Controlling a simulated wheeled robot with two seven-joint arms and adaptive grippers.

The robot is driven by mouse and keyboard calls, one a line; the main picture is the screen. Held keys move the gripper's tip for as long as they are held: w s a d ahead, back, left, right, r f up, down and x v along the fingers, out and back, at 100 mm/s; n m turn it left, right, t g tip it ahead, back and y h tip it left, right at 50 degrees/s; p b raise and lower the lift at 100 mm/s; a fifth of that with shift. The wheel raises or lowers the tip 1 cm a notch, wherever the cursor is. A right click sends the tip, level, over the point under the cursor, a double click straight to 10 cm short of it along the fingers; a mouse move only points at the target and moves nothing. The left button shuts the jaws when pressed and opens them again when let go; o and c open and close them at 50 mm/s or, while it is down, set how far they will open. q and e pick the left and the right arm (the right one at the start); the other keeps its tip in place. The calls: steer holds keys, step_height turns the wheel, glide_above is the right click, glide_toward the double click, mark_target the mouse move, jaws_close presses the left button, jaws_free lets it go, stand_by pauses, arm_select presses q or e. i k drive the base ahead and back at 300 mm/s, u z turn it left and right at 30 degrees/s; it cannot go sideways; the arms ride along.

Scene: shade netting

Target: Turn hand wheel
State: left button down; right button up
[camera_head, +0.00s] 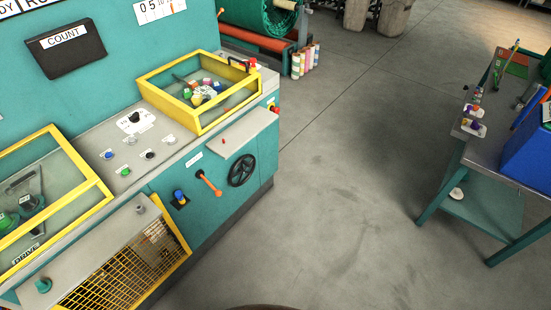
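The black hand wheel (242,170) sits on the teal front face of the machine, near its right end. It is round with spokes and stands upright against the panel, below a small grey shelf (245,133). An orange-tipped lever (208,183) sticks out to the left of the wheel. A blue knob (179,195) is further left on the same face. Neither of my grippers shows in the head view, and nothing touches the wheel.
The teal machine (215,210) fills the left side, with yellow-framed guards (152,90) on top and a yellow mesh (128,270) low in front. A workbench (480,155) with a blue bin (530,150) stands at right. Grey floor (340,200) between them is clear.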

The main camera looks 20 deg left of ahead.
mark_target(242, 170)
steer(key=z, duration=0.1)
steer(key=i, duration=0.6)
steer(key=u, duration=0.65)
steer(key=i, duration=0.4)
steer(key=u, duration=0.55)
